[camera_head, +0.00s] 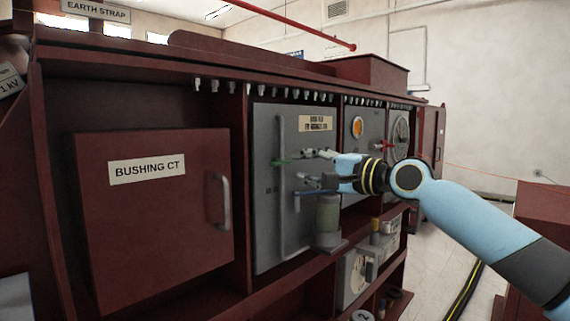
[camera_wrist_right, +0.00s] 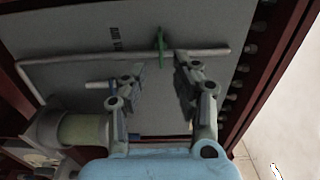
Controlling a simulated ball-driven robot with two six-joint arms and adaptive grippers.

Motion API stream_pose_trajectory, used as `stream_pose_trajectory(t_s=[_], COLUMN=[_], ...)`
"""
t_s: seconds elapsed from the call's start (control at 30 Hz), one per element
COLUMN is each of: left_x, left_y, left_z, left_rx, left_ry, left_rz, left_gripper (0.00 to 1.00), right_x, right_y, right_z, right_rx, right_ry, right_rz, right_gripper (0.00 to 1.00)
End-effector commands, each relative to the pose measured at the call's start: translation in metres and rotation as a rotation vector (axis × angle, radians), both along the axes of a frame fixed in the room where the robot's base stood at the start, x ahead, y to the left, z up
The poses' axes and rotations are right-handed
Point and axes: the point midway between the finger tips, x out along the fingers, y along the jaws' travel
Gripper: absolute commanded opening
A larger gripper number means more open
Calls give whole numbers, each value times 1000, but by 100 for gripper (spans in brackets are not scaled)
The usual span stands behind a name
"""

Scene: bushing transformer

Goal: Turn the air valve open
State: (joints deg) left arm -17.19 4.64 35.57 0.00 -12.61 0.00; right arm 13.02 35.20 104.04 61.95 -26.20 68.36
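A grey panel (camera_head: 265,215) carries a white pipe (camera_head: 282,235) with a small green valve handle (camera_head: 280,162). A blue handle (camera_head: 316,192) sits lower, above a greenish cylinder (camera_head: 327,214). No readable label tells which is the air valve. My right gripper (camera_head: 308,166) is in front of this panel, with its fingers apart and nothing between them. In the right wrist view, the green handle (camera_wrist_right: 161,46) crosses the pipe (camera_wrist_right: 100,61) just beyond the gap between the open fingertips (camera_wrist_right: 157,72). The handle looks untouched. My left gripper is not in view.
A dark red cabinet frame (camera_head: 243,200) surrounds the panel. A closed door marked BUSHING CT (camera_head: 150,235) is at left. A red handle (camera_head: 384,147) and a round gauge (camera_head: 400,130) are farther right.

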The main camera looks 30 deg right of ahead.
Motion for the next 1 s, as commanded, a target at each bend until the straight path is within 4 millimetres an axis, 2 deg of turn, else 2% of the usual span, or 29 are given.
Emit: stream_pose_trajectory(t_s=[0.1,0.3,0.47,0.7,0.9,1.0], left_x=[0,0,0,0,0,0], left_y=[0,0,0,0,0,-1], left_z=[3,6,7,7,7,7], left_rx=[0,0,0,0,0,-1], left_ry=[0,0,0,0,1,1], left_rz=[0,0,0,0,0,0], left_gripper=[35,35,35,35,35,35], right_x=[24,50,58,58,58,58], right_y=[9,18,21,21,21,21], right_z=[3,2,1,1,1,1], right_rx=[8,3,-1,-1,-1,-1], right_ry=[-4,-1,0,0,0,0], right_rz=[0,1,2,2,1,1], right_gripper=[29,29,29,29,3,0])
